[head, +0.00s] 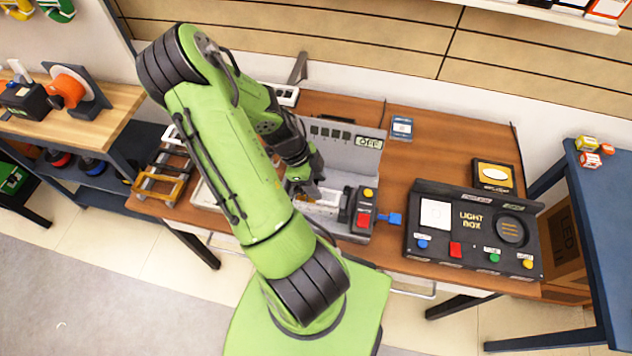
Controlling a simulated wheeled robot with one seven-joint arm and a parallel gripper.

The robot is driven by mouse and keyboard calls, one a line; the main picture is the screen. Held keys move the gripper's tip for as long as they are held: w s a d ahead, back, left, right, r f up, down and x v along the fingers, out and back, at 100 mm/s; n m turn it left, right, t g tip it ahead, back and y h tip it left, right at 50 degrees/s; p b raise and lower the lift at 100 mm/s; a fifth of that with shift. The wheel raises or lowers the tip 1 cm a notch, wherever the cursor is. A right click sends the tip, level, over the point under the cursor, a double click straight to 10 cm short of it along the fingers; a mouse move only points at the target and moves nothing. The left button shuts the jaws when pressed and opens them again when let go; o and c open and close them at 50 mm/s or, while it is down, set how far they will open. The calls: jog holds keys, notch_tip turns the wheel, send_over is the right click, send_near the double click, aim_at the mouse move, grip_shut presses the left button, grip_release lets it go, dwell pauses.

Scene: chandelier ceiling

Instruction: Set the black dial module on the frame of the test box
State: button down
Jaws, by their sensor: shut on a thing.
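The grey test box (363,170) stands on the brown table, with an upright back panel and a small display. On its front right is a dark block with a red button (363,220) and a yellow button, and a blue knob (395,219) sticks out to the right. My gripper (308,190) points down over the left-middle of the test box, close to its light frame area (327,197). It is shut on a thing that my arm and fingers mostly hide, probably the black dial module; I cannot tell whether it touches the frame.
A black light box (475,262) with coloured buttons stands on the right of the table. A small blue card (402,128) and a black-framed yellow panel (493,175) lie behind it. A metal rack (160,187) is at the left edge. Bare table shows right of the test box.

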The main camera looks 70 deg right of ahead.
dwell(0.4)
jog(key=shift+f+b, duration=0.8)
jog(key=shift+b, duration=0.15)
jog(key=shift+f+b, duration=0.55)
jog(key=shift+b, duration=0.1)
jog(key=shift+f+b, duration=0.2)
jog(key=shift+b, duration=0.3)
jog(key=shift+r, duration=0.1)
jog(key=shift+c, duration=2.2)
grip_release()
